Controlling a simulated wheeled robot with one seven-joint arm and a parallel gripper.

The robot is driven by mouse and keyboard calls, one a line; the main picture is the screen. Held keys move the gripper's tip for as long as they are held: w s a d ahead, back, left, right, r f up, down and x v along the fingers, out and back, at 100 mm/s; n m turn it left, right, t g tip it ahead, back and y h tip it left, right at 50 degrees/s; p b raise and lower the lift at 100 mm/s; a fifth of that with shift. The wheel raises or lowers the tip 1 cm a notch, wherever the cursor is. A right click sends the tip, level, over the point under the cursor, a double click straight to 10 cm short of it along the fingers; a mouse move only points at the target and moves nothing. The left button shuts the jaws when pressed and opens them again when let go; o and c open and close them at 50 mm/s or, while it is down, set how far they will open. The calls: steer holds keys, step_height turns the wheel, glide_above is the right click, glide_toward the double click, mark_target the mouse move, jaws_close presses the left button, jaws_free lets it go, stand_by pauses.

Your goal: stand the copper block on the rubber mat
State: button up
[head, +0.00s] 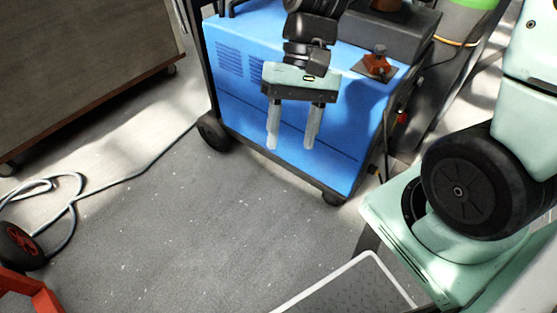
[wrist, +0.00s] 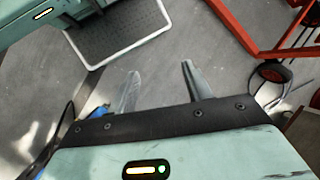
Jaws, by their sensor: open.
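A small copper-brown block (head: 376,65) sits on a dark, flat, square patch (head: 394,73), which looks like the rubber mat, on top of the blue cabinet. A dark, rounded piece (head: 379,50) shows at the block's top; I cannot tell whether it belongs to the block. My gripper (head: 291,140) is open and empty, fingers pointing down in front of the blue cabinet, left of the block and apart from it. In the wrist view my gripper (wrist: 160,72) has nothing between its fingers, and neither block nor mat shows.
The blue wheeled cabinet (head: 235,95) stands behind my gripper, with a dark box (head: 395,35) on its top. A grey cable (head: 75,185) lies on the floor at left, near a red-framed wheeled thing (head: 20,245). The middle floor is clear.

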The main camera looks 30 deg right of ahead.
steer(key=s+a+r+n+t+h, duration=0.2)
steer(key=s+a+n, duration=0.4)
steer(key=n, duration=0.4)
steer(key=shift+t+h, duration=0.7)
steer(key=shift+t, duration=0.2)
steer(key=shift+s+a, duration=0.1)
step_height(320, 180, up, 22)
steer(key=p, duration=2.1)
steer(key=shift+f+p, duration=0.15)
steer(key=shift+p, duration=0.2)
